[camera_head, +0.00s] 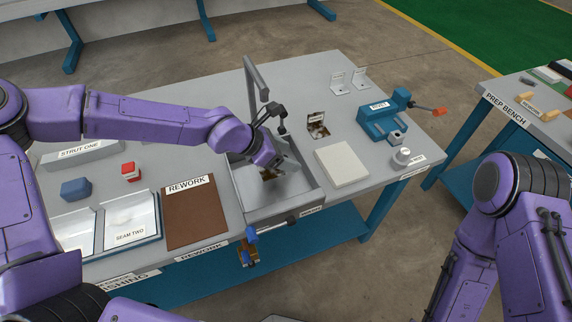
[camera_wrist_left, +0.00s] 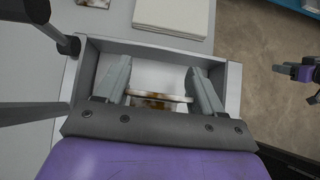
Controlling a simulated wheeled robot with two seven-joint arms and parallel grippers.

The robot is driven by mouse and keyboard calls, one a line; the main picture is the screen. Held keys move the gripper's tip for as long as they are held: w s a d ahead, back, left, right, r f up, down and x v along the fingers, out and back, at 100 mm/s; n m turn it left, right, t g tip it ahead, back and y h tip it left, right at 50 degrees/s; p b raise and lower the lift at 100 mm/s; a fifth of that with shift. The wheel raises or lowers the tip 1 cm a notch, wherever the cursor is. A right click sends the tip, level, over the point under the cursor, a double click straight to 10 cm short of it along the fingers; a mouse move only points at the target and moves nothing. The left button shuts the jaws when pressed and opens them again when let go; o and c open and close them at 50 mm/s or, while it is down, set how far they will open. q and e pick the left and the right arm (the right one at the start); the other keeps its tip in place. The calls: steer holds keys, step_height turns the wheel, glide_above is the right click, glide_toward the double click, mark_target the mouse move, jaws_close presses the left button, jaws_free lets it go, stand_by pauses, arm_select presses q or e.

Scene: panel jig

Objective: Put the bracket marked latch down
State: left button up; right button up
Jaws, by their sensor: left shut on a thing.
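My left gripper (camera_head: 272,166) reaches down into a grey open-topped tray (camera_head: 312,196) on the bench. In the left wrist view the gripper (camera_wrist_left: 160,92) is shut on a bracket (camera_wrist_left: 160,104), a thin pale plate with a rusty brown patch. The bracket lies crosswise between the fingers, inside the tray walls (camera_wrist_left: 150,50). In the head view a small brown part of the bracket (camera_head: 268,175) shows below the fingers. Its marking cannot be read, and I cannot tell whether it touches the tray floor.
A labelled rusty bracket (camera_head: 317,125) and two pale brackets (camera_head: 339,84) stand behind. A brown REWORK mat (camera_head: 196,218) lies left.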

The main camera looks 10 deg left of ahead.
arm_select(q)
step_height(320, 180, down, 4)
steer(key=shift+r+b, duration=0.2)
steer(key=shift+b, duration=0.1)
steer(key=shift+f, duration=0.45)
steer(key=shift+f, duration=0.1)
steer(key=o, duration=1.2)
steer(key=shift+c, duration=0.2)
steer(key=shift+r, duration=0.25)
steer(key=p+v, duration=0.2)
steer(key=v, duration=1)
